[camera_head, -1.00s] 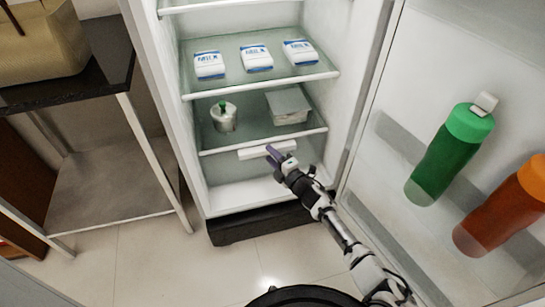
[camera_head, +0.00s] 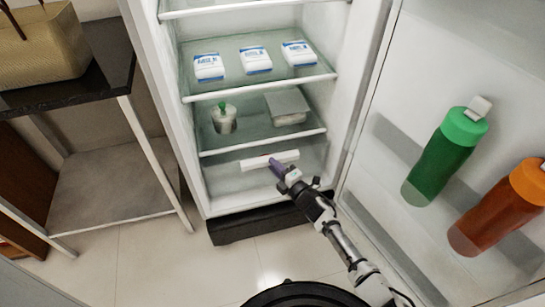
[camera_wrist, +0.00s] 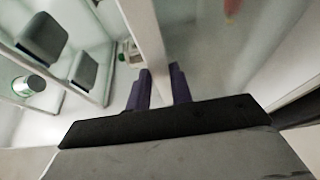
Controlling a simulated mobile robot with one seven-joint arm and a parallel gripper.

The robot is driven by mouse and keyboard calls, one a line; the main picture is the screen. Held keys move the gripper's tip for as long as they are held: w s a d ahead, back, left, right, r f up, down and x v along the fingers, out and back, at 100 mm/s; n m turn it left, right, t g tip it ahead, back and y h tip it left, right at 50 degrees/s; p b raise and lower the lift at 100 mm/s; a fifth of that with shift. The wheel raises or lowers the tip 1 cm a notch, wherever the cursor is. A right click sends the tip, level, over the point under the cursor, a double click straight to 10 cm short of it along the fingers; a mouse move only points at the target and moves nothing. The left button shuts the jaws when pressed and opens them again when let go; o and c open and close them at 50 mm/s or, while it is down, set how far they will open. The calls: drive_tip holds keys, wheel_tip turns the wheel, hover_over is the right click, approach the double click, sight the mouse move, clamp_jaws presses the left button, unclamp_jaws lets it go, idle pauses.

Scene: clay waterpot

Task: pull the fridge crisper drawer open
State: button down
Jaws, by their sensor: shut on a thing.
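The crisper drawer (camera_head: 235,180) is the clear bin at the bottom of the open fridge, under the lowest shelf. Its white handle bar (camera_head: 254,163) runs across the front. My gripper (camera_head: 274,163) reaches in from the lower right, its purple fingers at the bar's middle. In the wrist view the fingers (camera_wrist: 160,82) stand on either side of the white handle bar (camera_wrist: 147,35) and are shut on it. The drawer front stands a little forward of the shelf edge. The fingers' contact faces are hidden.
The fridge door (camera_head: 400,190) stands open at right, holding a green bottle (camera_head: 440,160) and an orange bottle (camera_head: 500,205). Milk cartons (camera_head: 256,60) stand on the upper shelf. A metal pot (camera_head: 224,122) and a box (camera_head: 287,108) sit above the drawer. Floor in front is clear.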

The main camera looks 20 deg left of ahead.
drive_tip(key=s+d+p, duration=0.2)
drive_tip(key=s+d, duration=0.4)
drive_tip(key=s, duration=0.3)
drive_tip(key=shift+s+d+f+p, duration=0.25)
drive_tip(key=shift+s+p, duration=0.05)
drive_tip(key=shift+p, duration=0.05)
drive_tip(key=c, duration=1.3)
unclamp_jaws()
drive_tip(key=shift+r, duration=0.1)
drive_tip(key=v, duration=1.3)
drive_tip(key=shift+s+d, duration=0.2)
drive_tip(key=shift+d, duration=0.1)
